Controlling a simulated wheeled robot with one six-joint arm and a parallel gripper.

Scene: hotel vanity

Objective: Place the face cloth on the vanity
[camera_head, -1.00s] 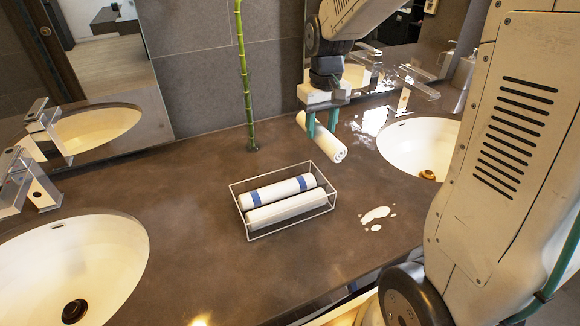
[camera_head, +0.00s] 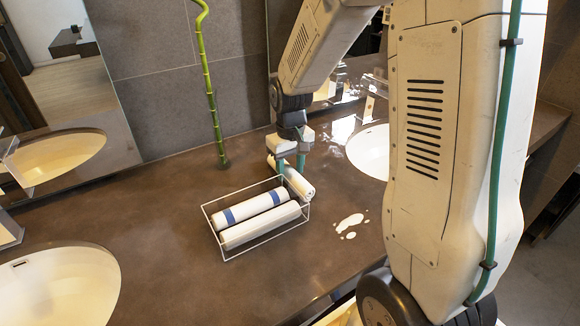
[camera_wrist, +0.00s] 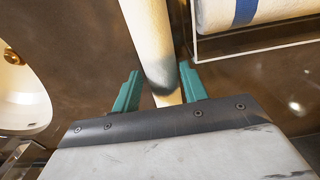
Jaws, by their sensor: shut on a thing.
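A rolled white face cloth (camera_head: 297,183) is between the teal fingers of my gripper (camera_head: 291,165). It is at the right rear corner of a white wire tray, over the dark vanity top (camera_head: 165,200). Whether it touches the counter or the tray's rim I cannot tell. In the wrist view, the white roll (camera_wrist: 148,30) runs away from my gripper (camera_wrist: 160,90), with one finger on each side. Part of the roll is hidden behind the fingers in the head view.
The wire tray (camera_head: 215,242) holds a blue-striped white roll (camera_head: 252,207) and a plain white roll (camera_head: 260,226). White spilled patches (camera_head: 349,222) lie to its right. A green bamboo stalk (camera_head: 213,110) stands behind. Sinks lie left (camera_head: 62,275) and right (camera_head: 368,150). Counter left of the tray is clear.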

